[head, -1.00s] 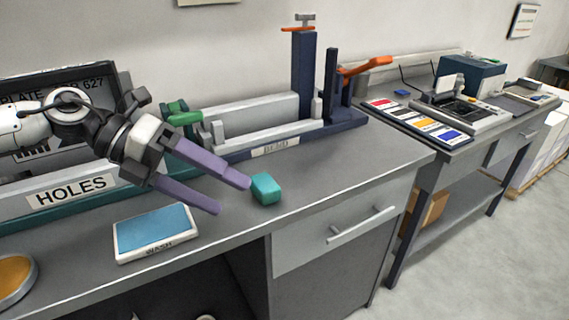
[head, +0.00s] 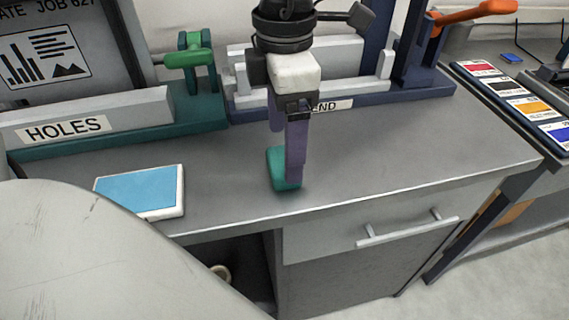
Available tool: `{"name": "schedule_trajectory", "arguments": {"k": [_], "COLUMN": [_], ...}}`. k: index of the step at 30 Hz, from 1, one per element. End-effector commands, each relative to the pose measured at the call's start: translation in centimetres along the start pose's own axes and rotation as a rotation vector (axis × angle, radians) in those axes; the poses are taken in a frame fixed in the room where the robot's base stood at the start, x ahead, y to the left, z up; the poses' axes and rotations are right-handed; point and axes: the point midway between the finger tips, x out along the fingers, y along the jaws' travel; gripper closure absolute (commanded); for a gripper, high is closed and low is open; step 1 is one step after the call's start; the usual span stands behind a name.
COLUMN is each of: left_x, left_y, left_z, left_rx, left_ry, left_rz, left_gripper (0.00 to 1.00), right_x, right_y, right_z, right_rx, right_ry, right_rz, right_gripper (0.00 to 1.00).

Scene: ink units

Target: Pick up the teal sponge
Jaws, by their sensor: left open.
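The teal sponge (head: 277,174) is a small block on the grey bench top, near the front edge, in the middle of the head view. My left gripper (head: 288,165) points straight down over it with purple fingers. The fingers are open. The near finger covers the right part of the sponge, and the other finger is mostly hidden behind it. I cannot tell whether the fingers touch the sponge. My right gripper is not in view.
A white tray with a blue pad (head: 180,200) lies to the left. The green HOLES punch (head: 190,113) and the blue bending tool (head: 440,85) stand behind. Colour cards (head: 500,70) lie on the right table. The bench right of the sponge is clear.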

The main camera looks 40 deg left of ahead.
Motion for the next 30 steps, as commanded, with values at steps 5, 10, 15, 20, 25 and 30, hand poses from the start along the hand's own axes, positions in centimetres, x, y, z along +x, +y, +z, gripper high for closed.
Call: {"name": "schedule_trajectory", "arguments": {"k": [5, 10, 15, 20, 25, 30], "left_x": [2.7, 4.6, 4.8, 4.8, 4.8, 4.8], "left_y": [0.0, 0.0, 0.1, 0.1, 0.1, 0.1], "left_z": [-0.3, -0.2, -0.2, -0.2, -0.2, -0.2], "left_rx": [0.000, -0.001, -0.002, -0.002, -0.002, -0.002], "left_ry": [0.004, 0.001, -0.001, 0.000, 0.000, 0.000], "left_rz": [-0.008, -0.004, -0.001, -0.001, -0.002, -0.001], "left_gripper": [0.20, 0.20, 0.20, 0.31, 0.60, 0.63], "right_x": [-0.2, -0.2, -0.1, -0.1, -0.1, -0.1], "right_y": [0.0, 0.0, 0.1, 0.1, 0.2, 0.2], "right_z": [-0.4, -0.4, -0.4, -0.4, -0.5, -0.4], "right_rx": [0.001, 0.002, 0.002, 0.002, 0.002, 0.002], "right_ry": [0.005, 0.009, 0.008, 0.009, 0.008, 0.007], "right_rz": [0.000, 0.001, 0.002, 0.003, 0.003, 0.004], "right_gripper": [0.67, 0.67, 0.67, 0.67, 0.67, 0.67]}}
